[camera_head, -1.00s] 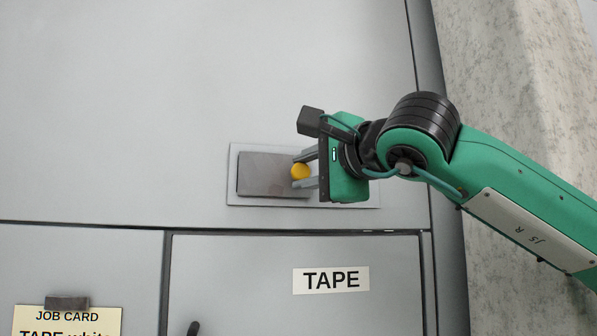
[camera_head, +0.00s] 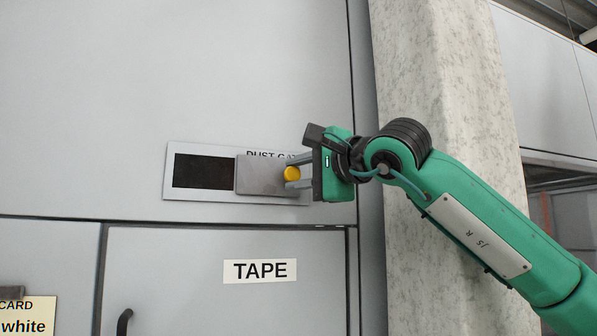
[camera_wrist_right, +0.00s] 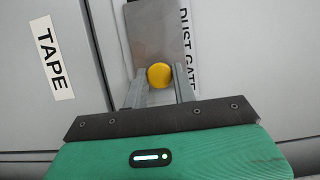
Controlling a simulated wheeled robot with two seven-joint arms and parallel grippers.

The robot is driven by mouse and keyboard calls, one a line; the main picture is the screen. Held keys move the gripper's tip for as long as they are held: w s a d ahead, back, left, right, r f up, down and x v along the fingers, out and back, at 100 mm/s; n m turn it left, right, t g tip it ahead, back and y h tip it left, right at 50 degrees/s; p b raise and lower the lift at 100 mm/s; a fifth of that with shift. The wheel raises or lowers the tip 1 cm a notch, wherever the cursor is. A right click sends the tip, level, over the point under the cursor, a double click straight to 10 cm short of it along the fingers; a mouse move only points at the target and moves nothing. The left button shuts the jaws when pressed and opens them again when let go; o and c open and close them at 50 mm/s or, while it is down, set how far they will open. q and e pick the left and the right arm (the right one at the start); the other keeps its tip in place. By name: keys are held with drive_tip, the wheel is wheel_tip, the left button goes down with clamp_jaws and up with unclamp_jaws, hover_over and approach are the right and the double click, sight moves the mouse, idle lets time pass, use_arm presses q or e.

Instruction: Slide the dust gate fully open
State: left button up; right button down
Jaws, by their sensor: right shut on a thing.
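The dust gate's grey sliding plate (camera_head: 258,176) sits in a pale frame (camera_head: 232,145) on the cabinet wall. It covers the middle and right of the frame, and a dark opening (camera_head: 203,172) shows on its left. A yellow knob (camera_head: 292,174) is near the plate's right edge. My right gripper (camera_head: 297,173) is shut on the knob, one finger above and one below. In the right wrist view the knob (camera_wrist_right: 159,75) is between the fingers and the plate (camera_wrist_right: 155,35) is beyond it. My left gripper is not in view.
Below is a cabinet door with a TAPE label (camera_head: 260,271) and a dark handle (camera_head: 123,322). A job card (camera_head: 25,315) is at the lower left. A concrete pillar (camera_head: 445,85) stands right of the cabinet, behind my right arm.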

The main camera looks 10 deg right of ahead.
drive_tip(key=c, duration=1.3)
unclamp_jaws()
drive_tip(key=shift+d, duration=0.15)
drive_tip(key=shift+o, duration=0.8)
drive_tip(key=shift+w+d, duration=0.1)
drive_tip(key=shift+s+d, duration=0.1)
drive_tip(key=shift+s, duration=0.2)
use_arm(q)
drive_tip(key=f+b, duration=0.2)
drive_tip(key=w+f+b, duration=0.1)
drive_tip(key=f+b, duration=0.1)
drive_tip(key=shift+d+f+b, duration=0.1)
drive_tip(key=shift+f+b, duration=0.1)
drive_tip(key=shift+b, duration=0.2)
use_arm(e)
drive_tip(key=v, duration=1.3)
drive_tip(key=shift+d, duration=0.2)
